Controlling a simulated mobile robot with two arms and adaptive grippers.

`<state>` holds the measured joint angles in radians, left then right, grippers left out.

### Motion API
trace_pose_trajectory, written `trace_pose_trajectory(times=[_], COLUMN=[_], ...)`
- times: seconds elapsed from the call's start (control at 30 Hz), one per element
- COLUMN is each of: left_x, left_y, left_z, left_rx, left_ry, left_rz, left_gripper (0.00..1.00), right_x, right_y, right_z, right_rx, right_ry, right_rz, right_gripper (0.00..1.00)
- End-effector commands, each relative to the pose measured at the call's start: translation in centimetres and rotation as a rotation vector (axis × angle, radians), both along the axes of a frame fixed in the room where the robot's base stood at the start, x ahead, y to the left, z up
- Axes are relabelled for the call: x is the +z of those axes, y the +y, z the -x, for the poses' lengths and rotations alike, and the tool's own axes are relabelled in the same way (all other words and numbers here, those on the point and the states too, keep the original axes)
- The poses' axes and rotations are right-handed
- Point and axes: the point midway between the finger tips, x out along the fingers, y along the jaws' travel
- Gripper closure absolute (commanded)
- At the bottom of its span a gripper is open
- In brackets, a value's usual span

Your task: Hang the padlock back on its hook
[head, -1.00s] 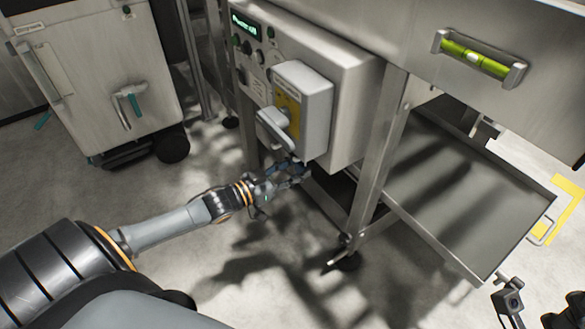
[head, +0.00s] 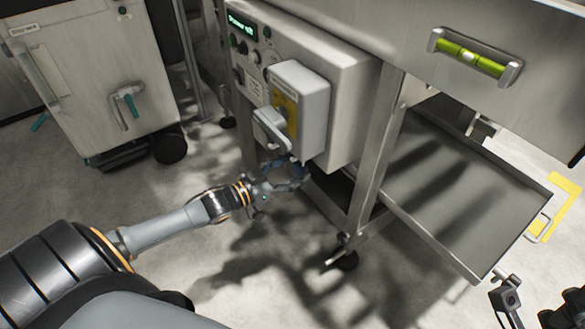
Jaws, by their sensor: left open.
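I cannot make out a padlock or its hook clearly in the head view. My left gripper (head: 296,178) is open, with its dark fingers spread just below the lever and lower edge of a grey switch box (head: 311,120). The box has a yellow plate (head: 285,108) and a grey lever handle (head: 270,128) slanting down to the right. Nothing can be made out between the fingers. The lower right corner shows dark and grey parts, where I cannot make out the jaws of my right gripper.
The control panel (head: 250,62) has a lit display and several knobs. A metal frame leg (head: 376,160) stands right of the gripper. A pale cabinet (head: 90,75) stands at left; floor between is clear.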

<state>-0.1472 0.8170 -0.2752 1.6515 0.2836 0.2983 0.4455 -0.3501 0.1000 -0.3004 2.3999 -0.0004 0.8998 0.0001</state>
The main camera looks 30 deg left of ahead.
Motion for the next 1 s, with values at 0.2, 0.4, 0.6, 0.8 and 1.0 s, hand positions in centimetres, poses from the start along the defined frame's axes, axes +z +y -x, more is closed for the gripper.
trace_pose_trajectory(times=[0.2,0.4,0.6,0.8,1.0], left_x=[-0.1,-0.2,-0.1,0.0,0.1], left_y=[0.2,1.1,2.4,3.5,4.3], left_z=[0.4,2.7,5.9,8.8,10.6], left_rx=[0.0,0.0,0.0,-0.001,0.0], left_ry=[0.003,0.005,0.006,0.005,0.003], left_rz=[0.0,-0.001,-0.001,-0.001,0.0], left_gripper=[0.33,0.33,0.33,0.33,0.33], right_x=[0.0,0.0,0.0,0.0,0.0], right_y=[0.0,0.0,0.0,0.0,0.0], right_z=[0.0,0.0,0.0,0.0,0.0], right_rx=[-0.001,0.0,0.0,0.0,0.0], right_ry=[-0.001,-0.001,-0.001,0.0,0.0], right_rz=[0.0,0.0,0.0,0.0,0.0], right_gripper=[0.27,0.27,0.27,0.27,0.27])
